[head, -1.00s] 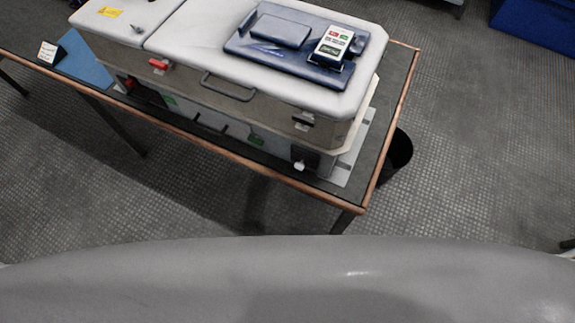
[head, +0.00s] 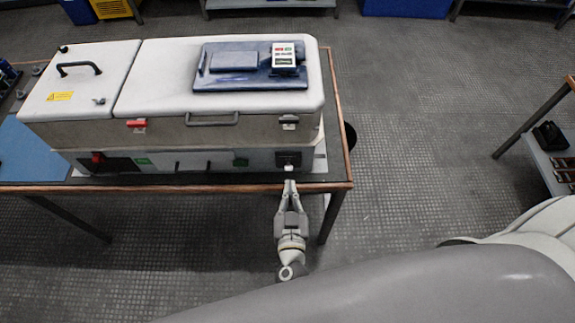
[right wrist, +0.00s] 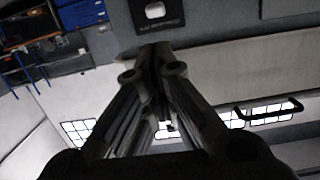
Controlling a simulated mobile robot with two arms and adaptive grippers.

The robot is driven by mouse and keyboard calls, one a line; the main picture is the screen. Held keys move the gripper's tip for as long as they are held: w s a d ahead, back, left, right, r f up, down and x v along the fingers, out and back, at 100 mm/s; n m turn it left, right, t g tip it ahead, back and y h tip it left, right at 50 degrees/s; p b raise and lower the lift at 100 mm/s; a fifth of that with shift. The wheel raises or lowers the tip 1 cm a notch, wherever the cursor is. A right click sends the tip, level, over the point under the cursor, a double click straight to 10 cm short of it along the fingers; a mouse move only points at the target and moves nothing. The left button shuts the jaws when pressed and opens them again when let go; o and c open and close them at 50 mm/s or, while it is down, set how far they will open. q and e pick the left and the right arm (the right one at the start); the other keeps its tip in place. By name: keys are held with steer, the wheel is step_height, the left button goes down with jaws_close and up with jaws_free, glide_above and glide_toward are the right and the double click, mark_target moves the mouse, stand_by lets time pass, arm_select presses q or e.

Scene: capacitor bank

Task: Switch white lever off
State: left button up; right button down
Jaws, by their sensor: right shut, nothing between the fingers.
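The white lever (head: 288,168) is small and sits on a dark plate (head: 283,158) at the right end of the capacitor bank's lower front face. In the right wrist view the white lever (right wrist: 155,10) shows at the top edge on its dark plate (right wrist: 172,21). My right gripper (head: 290,183) is just in front of the lever, fingers pointing at it. In the right wrist view its fingers (right wrist: 156,55) are shut together and empty, below the plate. I cannot tell whether they touch the lever. My left gripper is not in view.
The bank's white lid (head: 160,90) carries a blue tray (head: 215,84) with a small device (head: 284,56). A red lever (head: 97,158) is at the lower left, and a red latch (head: 137,125) above. The table's front edge (head: 200,188) runs below. Another bench (head: 545,150) stands at right.

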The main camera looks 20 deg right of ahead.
mark_target(289, 166)
steer(key=b+x, duration=0.3)
steer(key=x, duration=0.6)
steer(key=shift+f+b, duration=0.1)
steer(key=shift+b, duration=0.3)
steer(key=shift+w, duration=0.4)
